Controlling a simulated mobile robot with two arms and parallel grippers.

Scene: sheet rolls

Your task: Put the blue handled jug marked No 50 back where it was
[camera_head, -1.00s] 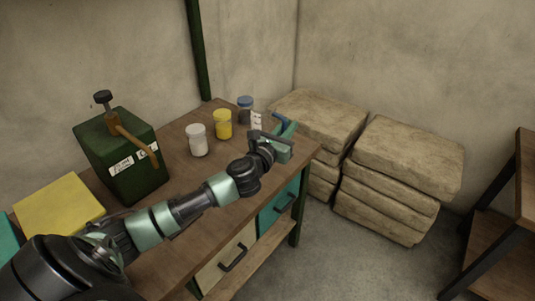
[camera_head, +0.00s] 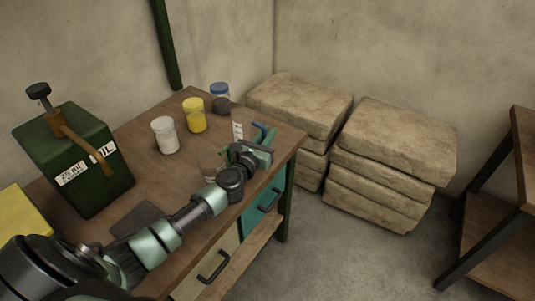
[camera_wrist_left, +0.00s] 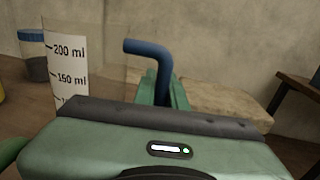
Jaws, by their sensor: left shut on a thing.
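The jug is clear, with a white scale strip (camera_head: 238,131) and a blue handle (camera_head: 263,130). In the left wrist view the strip (camera_wrist_left: 68,70) reads 200 ml and 150 ml, and the blue handle (camera_wrist_left: 150,62) rises between my fingers. The jug looks upright; no No 50 mark is legible. My left gripper (camera_head: 258,152) is shut on the handle near the right end of the workbench (camera_head: 185,190). It hides the lower part of the jug, so I cannot tell whether the base touches the bench. My right gripper is out of view.
Stacked slabs (camera_head: 390,150) lie beyond the bench; a dark-framed shelf (camera_head: 500,200) is at right.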

